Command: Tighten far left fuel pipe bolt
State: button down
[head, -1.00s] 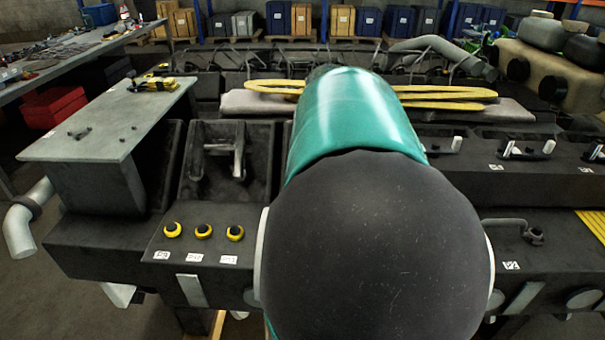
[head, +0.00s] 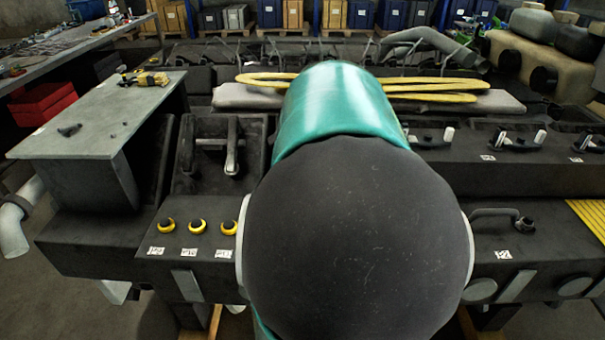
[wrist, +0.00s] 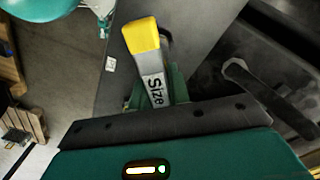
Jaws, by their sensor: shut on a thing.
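The tool points up and slightly left in the wrist view. A dark bent pipe with a rounded end (wrist: 270,92) lies to its right, apart from it. I cannot tell whether that end is the far left fuel pipe bolt. In the head view my arm hides the gripper, the tool and the middle of the engine. A pipe with a bolt (head: 524,223) shows on the engine's right side.
The dark engine block (head: 90,240) fills the front. A grey plate with small parts (head: 95,135) covers its left end. Three yellow-ringed knobs (head: 197,227) sit left of my arm. A workbench (head: 60,50) stands at the back left.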

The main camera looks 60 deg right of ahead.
jog(key=m, duration=1.7)
jog(key=shift+d, duration=0.1)
jog(key=m, duration=0.6)
jog(key=shift+f, duration=0.1)
